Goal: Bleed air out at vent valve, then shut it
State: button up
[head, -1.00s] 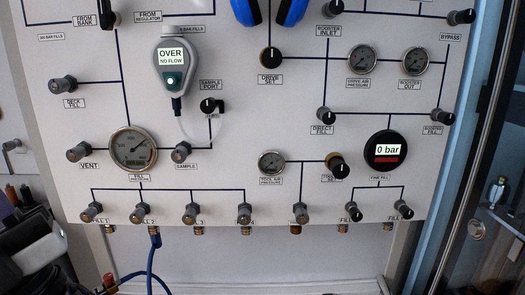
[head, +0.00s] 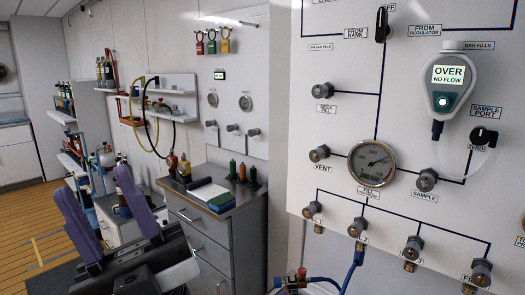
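The vent valve (head: 320,153) is a small grey knob on the white panel (head: 300,190), left of a round gauge and above its VENT label. A line joins it to the gauge (head: 372,164), whose needle points to the upper right. Whether the valve is open or shut cannot be told. My gripper (head: 92,182) is at the lower left, with two purple-padded fingers apart and nothing seen between them. It is well left of the panel and does not touch the valve.
A grey drawer cabinet (head: 215,240) with bottles on top stands between my gripper and the panel. A blue hose (head: 350,275) hangs below the fill valves. An analyser (head: 447,80) reads OVER, NO FLOW. Open floor (head: 30,220) lies at the far left.

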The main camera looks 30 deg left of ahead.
aim_at(316, 156)
jog(key=u, duration=0.55)
jog(key=z, duration=1.3)
jog(key=u, duration=1.35)
jog(key=i+l+u, duration=0.15)
jog(key=l, duration=0.2)
jog(key=l+u, duration=0.15)
jog(key=l, duration=0.2)
